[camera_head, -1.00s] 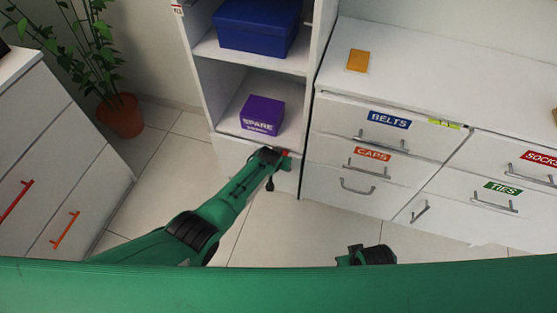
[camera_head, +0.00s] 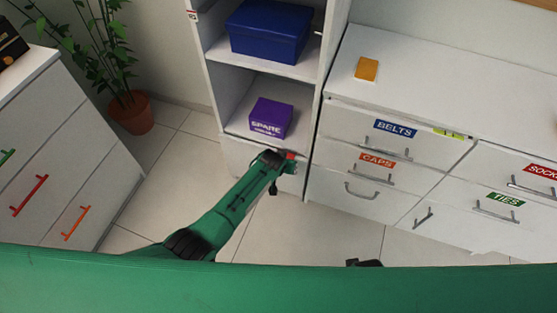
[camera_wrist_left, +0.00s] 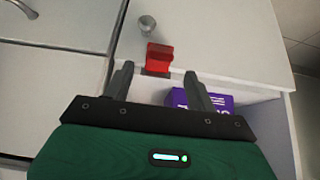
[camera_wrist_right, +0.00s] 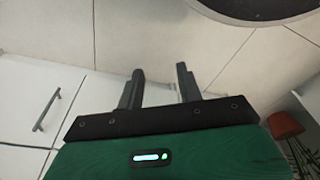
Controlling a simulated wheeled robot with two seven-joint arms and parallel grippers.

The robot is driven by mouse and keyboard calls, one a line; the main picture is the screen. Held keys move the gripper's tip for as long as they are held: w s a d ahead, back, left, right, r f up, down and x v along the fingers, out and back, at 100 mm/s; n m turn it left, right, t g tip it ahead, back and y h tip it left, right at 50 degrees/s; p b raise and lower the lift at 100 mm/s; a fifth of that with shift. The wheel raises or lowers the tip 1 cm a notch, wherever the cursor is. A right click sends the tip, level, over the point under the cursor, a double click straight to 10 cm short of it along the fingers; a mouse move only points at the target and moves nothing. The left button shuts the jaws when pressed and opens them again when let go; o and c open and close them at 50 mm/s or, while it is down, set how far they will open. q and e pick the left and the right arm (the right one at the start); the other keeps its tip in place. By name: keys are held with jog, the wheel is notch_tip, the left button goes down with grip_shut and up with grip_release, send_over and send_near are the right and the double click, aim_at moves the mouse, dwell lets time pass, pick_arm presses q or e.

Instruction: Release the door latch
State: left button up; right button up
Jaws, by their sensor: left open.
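The red latch (camera_head: 291,155) sits at the top edge of the white lower door (camera_head: 245,160), under the open shelf. In the left wrist view the latch (camera_wrist_left: 159,57) lies just beyond my open left fingertips (camera_wrist_left: 160,80), between their lines. A round metal knob (camera_wrist_left: 147,25) is close to it on the door. My left gripper (camera_head: 280,163) is at the latch in the head view, with no grip on it visible. My right gripper (camera_wrist_right: 157,80) is open and empty, facing floor and white drawer fronts. Only a dark bit of the right arm shows in the head view.
A purple SPARE box (camera_head: 271,118) stands on the shelf above the door, a blue box (camera_head: 268,30) higher up. Labelled drawers with handles (camera_head: 388,152) are to the right. A drawer unit (camera_head: 60,165) and a potted plant (camera_head: 131,112) are at left, with clear floor between.

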pick_arm(q)
jog(key=p+v, duration=0.2)
jog(key=v, duration=0.6)
jog(key=shift+s+r, duration=0.25)
jog(key=shift+r, duration=0.1)
pick_arm(e)
jog(key=s+d+f, duration=0.1)
jog(key=s+f, duration=0.2)
jog(key=f, duration=0.4)
jog(key=shift+s+d+f, duration=0.2)
jog(key=shift+d+f, duration=0.05)
jog(key=shift+f, duration=0.05)
pick_arm(q)
jog(key=shift+a, duration=0.1)
